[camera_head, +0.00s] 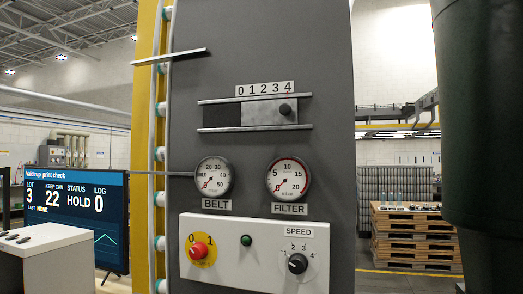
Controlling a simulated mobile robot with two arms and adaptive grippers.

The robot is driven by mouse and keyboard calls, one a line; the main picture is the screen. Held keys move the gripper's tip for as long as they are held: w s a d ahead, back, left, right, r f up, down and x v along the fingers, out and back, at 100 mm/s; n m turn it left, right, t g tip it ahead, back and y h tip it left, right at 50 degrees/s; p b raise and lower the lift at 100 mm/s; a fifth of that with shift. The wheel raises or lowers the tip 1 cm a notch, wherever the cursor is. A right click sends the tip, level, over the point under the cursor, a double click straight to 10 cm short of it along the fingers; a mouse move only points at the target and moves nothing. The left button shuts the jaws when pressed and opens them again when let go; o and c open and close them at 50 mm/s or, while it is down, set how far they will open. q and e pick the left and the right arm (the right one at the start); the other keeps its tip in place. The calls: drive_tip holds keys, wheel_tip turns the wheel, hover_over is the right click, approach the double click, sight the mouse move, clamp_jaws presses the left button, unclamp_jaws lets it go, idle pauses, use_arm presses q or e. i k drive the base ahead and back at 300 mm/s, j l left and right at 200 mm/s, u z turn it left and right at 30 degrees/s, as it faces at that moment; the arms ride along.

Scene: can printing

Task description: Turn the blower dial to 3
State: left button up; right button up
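No dial in the head view is labelled blower. A black knob (297,263) marked SPEED, with the numbers 1 to 4 around it, sits at the lower right of a white control box (262,280); its pointer is too small to read surely. Above, a metal slide plate (262,114) with a dark round knob (285,109) runs between two rails under a scale of 0 to 4 (265,89). Neither of my grippers is in view.
The box also carries a red knob (199,250) on a yellow plate and a green button (246,240). Gauges marked BELT (214,177) and FILTER (289,179) sit above. A screen (72,215) stands left, pallets (415,240) right. A dark green body (485,120) fills the right edge.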

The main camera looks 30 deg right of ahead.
sight(299, 263)
drive_tip(key=z, duration=1.25)
